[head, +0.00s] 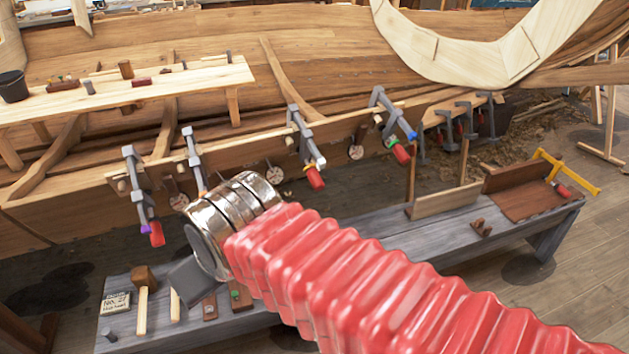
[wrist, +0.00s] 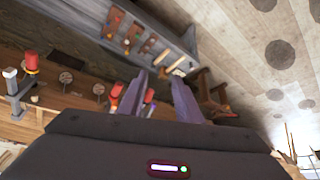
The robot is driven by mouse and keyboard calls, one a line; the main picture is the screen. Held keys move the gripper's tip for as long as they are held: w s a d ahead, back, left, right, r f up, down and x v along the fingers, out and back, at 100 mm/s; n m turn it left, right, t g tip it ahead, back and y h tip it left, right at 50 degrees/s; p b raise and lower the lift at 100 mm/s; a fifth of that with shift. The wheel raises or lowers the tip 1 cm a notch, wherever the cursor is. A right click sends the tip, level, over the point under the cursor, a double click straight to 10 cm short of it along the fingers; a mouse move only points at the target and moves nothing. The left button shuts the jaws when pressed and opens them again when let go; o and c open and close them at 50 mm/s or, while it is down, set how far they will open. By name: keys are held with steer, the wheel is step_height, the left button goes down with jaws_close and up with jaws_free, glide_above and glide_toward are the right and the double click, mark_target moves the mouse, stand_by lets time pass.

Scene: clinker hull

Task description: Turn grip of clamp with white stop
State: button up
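Several grey clamps with red grips hang along the hull's lower plank. The clamp with the pale, whitish stop (head: 306,140) is the third from the left in the head view. Its red grip (head: 315,178) hangs below the bar, and the stop (head: 321,163) sits just above it. My gripper (wrist: 160,76) is open in the wrist view, with two purple-grey fingers apart. A red grip (wrist: 149,96) shows between the fingers, farther off; I cannot tell which clamp it belongs to. In the head view, my silver wrist and red sleeve partly hide the gripper, left of the white-stop clamp.
Neighbouring clamps have a purple stop (head: 145,229), an orange stop (head: 202,193) and a blue stop (head: 412,135). A grey bench (head: 375,228) runs below, with a mallet (head: 143,280) and a sign (head: 116,302). A pale plank table (head: 190,82) stands at upper left.

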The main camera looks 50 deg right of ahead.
steer(key=o, duration=0.3)
steer(key=shift+w+d, duration=0.15)
steer(key=shift+w, duration=0.1)
steer(key=shift+o, duration=0.6)
steer(key=w+d+f+t+h, duration=0.2)
steer(key=w+d+f, duration=0.1)
steer(key=w+d, duration=0.6)
steer(key=w, duration=0.3)
steer(key=shift+f+t, duration=0.3)
steer(key=shift+f, duration=0.1)
steer(key=w+d+f+t+h, duration=0.25)
steer(key=d+f, duration=0.35)
steer(key=d, duration=0.6)
steer(key=w+d+f+t+h, duration=0.25)
steer(key=d+f, duration=0.35)
steer(key=d, duration=0.5)
steer(key=s+d+f+t+h, duration=0.1)
steer(key=s+d+f+h, duration=0.2)
steer(key=s+d, duration=0.3)
steer(key=s+f, duration=0.1)
steer(key=s, duration=0.1)
steer(key=shift+s+d+f+m+h, duration=0.3)
steer(key=shift+s+d+f+h, duration=0.05)
steer(key=shift+f+h, duration=0.05)
